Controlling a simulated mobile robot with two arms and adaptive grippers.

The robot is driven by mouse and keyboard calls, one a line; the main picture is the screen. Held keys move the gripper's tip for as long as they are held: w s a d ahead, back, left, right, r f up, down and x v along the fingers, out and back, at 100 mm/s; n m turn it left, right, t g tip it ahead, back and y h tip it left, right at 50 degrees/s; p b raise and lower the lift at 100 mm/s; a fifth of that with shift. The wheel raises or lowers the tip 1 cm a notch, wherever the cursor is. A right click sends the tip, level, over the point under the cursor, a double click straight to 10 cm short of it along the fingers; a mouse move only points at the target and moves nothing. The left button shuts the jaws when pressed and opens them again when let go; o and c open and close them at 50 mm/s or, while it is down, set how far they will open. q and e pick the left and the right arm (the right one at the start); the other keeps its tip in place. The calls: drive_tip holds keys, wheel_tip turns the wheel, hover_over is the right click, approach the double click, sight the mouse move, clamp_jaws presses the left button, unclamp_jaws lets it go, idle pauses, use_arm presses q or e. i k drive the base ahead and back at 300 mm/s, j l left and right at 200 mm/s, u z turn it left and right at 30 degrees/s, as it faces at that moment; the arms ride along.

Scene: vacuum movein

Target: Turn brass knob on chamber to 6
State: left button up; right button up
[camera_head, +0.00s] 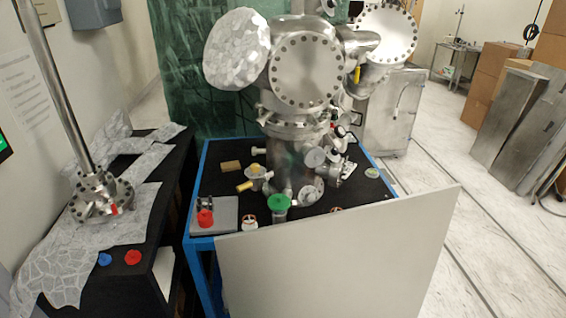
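The steel vacuum chamber (306,75) stands upright on a blue-framed table (210,160) with a black top. It has round bolted flanges and several ports and valves. A small brass-yellow knob (245,186) sits low on the chamber's left side, beside a valve body. It may be the brass knob; no number or scale on it can be read at this size. A larger green knob (279,202) is at the front of the chamber base. Neither of my grippers shows in the head view.
A large pale panel (340,265) rises across the table's front right and hides part of its edge. A red-capped part (205,218) sits on a grey plate at the table's front left. A foil-covered bench (40,245) stands left.

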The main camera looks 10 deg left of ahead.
sight(255, 168)
drive_tip(key=i+l, duration=0.15)
drive_tip(key=l, duration=0.2)
drive_tip(key=i+l, duration=0.2)
drive_tip(key=l, duration=0.2)
drive_tip(key=i+l, duration=0.15)
drive_tip(key=l, duration=0.2)
